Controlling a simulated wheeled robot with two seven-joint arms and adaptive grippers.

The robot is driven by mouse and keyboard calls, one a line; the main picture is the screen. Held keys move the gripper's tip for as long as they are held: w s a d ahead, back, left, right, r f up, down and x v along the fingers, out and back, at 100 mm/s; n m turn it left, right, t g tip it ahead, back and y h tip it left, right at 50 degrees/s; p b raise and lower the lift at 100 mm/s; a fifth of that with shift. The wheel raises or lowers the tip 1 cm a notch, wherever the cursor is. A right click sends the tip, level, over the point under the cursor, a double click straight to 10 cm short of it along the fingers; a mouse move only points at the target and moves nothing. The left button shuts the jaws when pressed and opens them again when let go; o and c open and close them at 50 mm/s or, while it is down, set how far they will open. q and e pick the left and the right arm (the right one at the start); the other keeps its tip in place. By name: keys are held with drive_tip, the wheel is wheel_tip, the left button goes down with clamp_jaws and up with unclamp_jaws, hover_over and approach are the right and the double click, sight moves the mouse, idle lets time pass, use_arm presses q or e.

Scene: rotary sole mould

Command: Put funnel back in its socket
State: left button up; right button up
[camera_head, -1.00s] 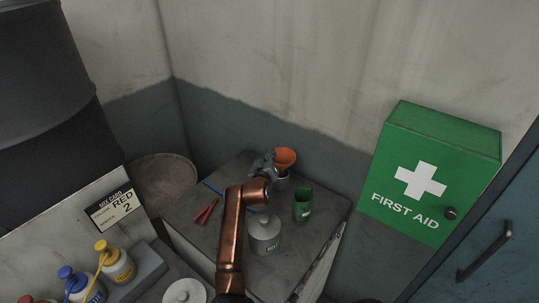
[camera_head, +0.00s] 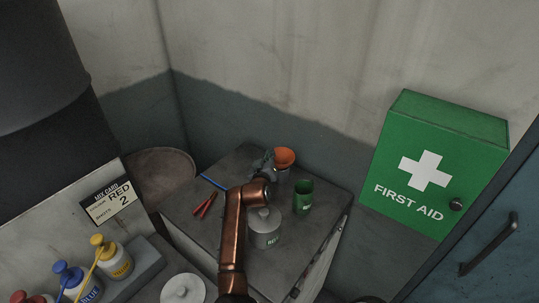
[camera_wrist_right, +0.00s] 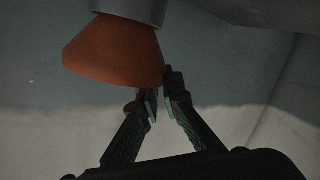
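The orange funnel (camera_head: 284,155) sits wide end up on a grey cylindrical holder (camera_head: 282,174) at the back of the grey cabinet top. In the right wrist view the funnel (camera_wrist_right: 115,52) appears inverted, its narrow end inside the grey holder (camera_wrist_right: 135,10). My right gripper (camera_head: 265,162) is just left of the funnel. In the wrist view its fingertips (camera_wrist_right: 161,88) are a small gap apart beside the funnel's rim, with nothing clearly held between them. Whether a fingertip touches the rim cannot be told. My left gripper is out of view.
A lidded grey pot (camera_head: 265,230) and a green cup (camera_head: 303,197) stand close to my right arm. Red sticks (camera_head: 205,205) and a blue rod (camera_head: 214,183) lie on the cabinet top (camera_head: 187,213). A green first aid box (camera_head: 437,165) hangs on the right.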

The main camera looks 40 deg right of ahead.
drive_tip(key=o, duration=0.5)
drive_tip(key=shift+d, duration=0.1)
wheel_tip(320, 180, up, 10)
idle(0.4)
drive_tip(key=shift+f, duration=0.1)
idle(0.4)
